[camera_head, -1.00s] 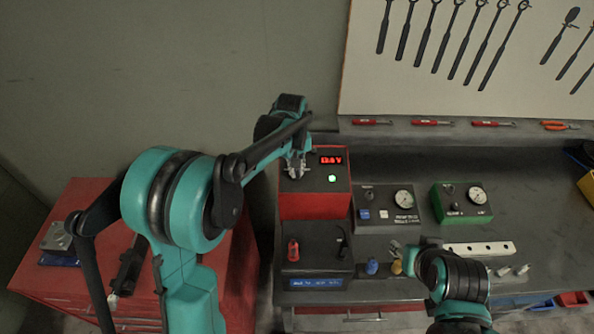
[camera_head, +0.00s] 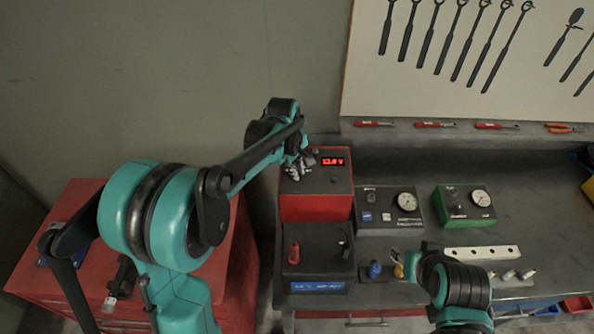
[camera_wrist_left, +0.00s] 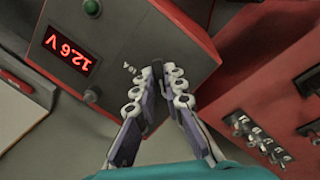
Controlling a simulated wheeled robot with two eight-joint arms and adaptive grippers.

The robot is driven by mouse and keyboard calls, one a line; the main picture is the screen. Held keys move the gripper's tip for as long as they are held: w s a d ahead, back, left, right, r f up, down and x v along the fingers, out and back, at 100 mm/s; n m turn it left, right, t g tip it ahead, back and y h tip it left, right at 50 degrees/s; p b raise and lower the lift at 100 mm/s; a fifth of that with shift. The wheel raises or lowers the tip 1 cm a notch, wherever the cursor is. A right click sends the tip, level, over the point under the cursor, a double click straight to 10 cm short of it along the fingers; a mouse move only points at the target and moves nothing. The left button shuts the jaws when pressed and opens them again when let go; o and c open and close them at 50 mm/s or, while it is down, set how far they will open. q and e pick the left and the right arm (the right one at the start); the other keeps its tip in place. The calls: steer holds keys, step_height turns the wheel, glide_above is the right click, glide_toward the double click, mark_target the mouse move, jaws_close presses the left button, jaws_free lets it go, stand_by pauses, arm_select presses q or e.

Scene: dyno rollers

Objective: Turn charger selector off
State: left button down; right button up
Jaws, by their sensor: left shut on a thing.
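The red charger (camera_head: 316,207) stands on the bench in the head view, with a lit red display on its top panel. My left gripper (camera_head: 302,168) is over the left part of that panel. In the left wrist view my left gripper (camera_wrist_left: 159,78) is shut on the black selector knob (camera_wrist_left: 157,67), most of which the fingers hide. My right gripper (camera_head: 400,262) is low by the bench front; its jaws are too small to read.
A black battery (camera_head: 318,270) with a red terminal cap sits before the charger. A grey gauge box (camera_head: 385,222) and a green gauge box (camera_head: 463,212) stand to the right. A red tool cabinet (camera_head: 225,270) is at the left.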

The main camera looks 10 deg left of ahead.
stand_by(0.4)
arm_select(q)
steer(key=c, duration=1.6)
jaws_free()
steer(key=shift+r, duration=0.1)
step_height(320, 180, up, 12)
steer(key=s+a, duration=0.1)
steer(key=s, duration=0.1)
steer(key=shift+f, duration=0.2)
